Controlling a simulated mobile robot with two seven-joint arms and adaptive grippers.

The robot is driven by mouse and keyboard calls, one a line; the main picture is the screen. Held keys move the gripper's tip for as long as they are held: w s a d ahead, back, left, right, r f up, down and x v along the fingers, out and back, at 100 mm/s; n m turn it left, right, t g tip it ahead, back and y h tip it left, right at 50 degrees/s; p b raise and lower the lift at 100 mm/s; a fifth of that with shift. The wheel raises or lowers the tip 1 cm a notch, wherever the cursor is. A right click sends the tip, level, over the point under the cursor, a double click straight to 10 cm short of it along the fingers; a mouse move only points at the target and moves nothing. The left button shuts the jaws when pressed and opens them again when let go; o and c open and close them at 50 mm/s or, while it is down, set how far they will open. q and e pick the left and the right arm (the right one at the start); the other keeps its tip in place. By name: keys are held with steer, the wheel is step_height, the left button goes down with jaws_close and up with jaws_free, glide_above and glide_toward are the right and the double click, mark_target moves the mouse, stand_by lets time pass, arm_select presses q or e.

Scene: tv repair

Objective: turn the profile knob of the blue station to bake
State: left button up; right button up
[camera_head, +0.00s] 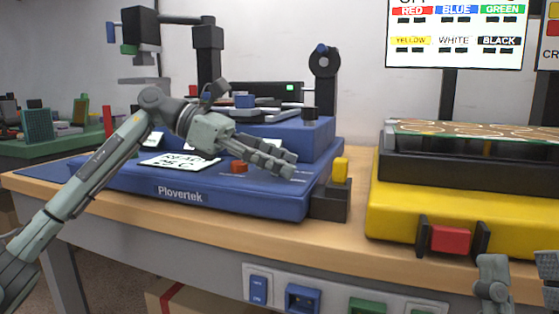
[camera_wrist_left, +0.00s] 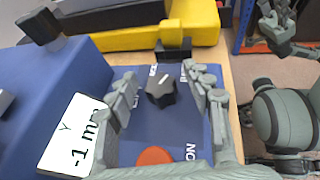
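The blue station (camera_head: 240,199), marked Plovertek, stands on the wooden bench. Its black profile knob (camera_wrist_left: 160,92) shows in the left wrist view, with a white pointer mark towards the upper right. Small white labels beyond the knob are partly covered and I cannot read them. My left gripper (camera_head: 279,160) is low over the front right of the station and hides the knob in the head view. In the wrist view its fingers (camera_wrist_left: 163,84) are spread on both sides of the knob, with gaps visible. My right gripper (camera_head: 519,279) is open and empty at the lower right.
A red button (camera_head: 238,167) sits left of my left gripper. A black block with a yellow top (camera_head: 340,171) stands at the station's right edge. A yellow station (camera_head: 390,208) with a board on top is further right. A white display panel (camera_head: 178,161) lies on the station.

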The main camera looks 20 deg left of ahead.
arm_select(q)
steer(key=shift+a, duration=0.1)
steer(key=v, duration=1.2)
